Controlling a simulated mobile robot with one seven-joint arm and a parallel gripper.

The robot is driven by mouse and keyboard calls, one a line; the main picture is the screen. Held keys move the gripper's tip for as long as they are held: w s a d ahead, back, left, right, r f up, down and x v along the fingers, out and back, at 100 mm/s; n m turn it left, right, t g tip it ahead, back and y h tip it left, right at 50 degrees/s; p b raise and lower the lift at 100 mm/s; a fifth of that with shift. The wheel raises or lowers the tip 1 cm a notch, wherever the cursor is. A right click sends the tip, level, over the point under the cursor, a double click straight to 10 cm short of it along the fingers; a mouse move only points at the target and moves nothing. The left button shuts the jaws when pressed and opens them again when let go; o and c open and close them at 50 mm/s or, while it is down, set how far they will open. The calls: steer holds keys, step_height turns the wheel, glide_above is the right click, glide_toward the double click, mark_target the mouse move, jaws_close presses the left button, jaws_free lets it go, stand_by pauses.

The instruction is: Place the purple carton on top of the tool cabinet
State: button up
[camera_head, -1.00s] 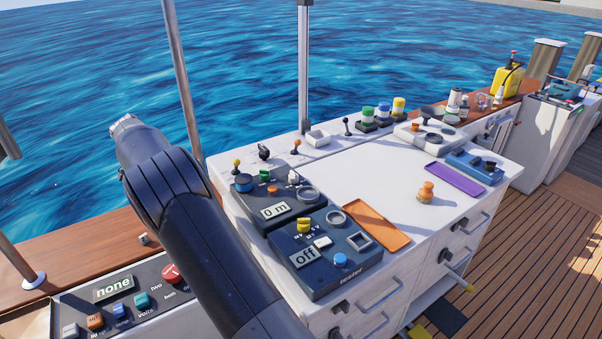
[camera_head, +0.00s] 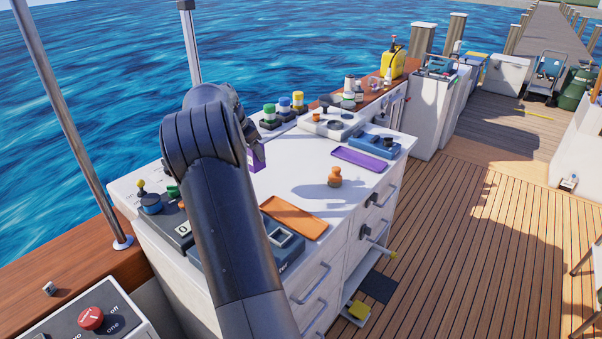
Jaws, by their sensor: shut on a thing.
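The purple carton (camera_head: 257,158) shows just right of my arm's dark end, above the white worktop. My gripper (camera_head: 251,138) is shut on it; the fingers are mostly hidden behind my arm. The carton appears raised off the surface, though its exact height is hard to tell. A white cabinet with drawers (camera_head: 317,277) stands below, its white top (camera_head: 290,180) carrying several items. I cannot tell for sure whether this one is the tool cabinet; another white cabinet (camera_head: 432,118) stands farther back to the right.
On the worktop lie an orange tray (camera_head: 294,217), a purple tray (camera_head: 361,159), an orange knob-like piece (camera_head: 335,177) and a blue device (camera_head: 375,145). Green, blue and yellow-topped jars (camera_head: 284,107) stand at the back. A yellow can (camera_head: 392,63) stands beyond.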

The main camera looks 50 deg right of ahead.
steer(key=s+d, duration=1.5)
steer(key=s, duration=0.3)
steer(key=shift+n, duration=0.3)
steer(key=shift+w+a+f, duration=0.45)
steer(key=shift+w+f, duration=1.25)
steer(key=shift+w, duration=0.2)
steer(key=shift+w+a+f, duration=0.4)
steer(key=shift+w+f, duration=1.35)
steer(key=shift+w, duration=0.1)
steer(key=shift+w+a+f, duration=0.45)
steer(key=shift+w+f, duration=1.25)
steer(key=shift+w, duration=0.2)
steer(key=o, duration=1)
steer(key=shift+f, duration=0.1)
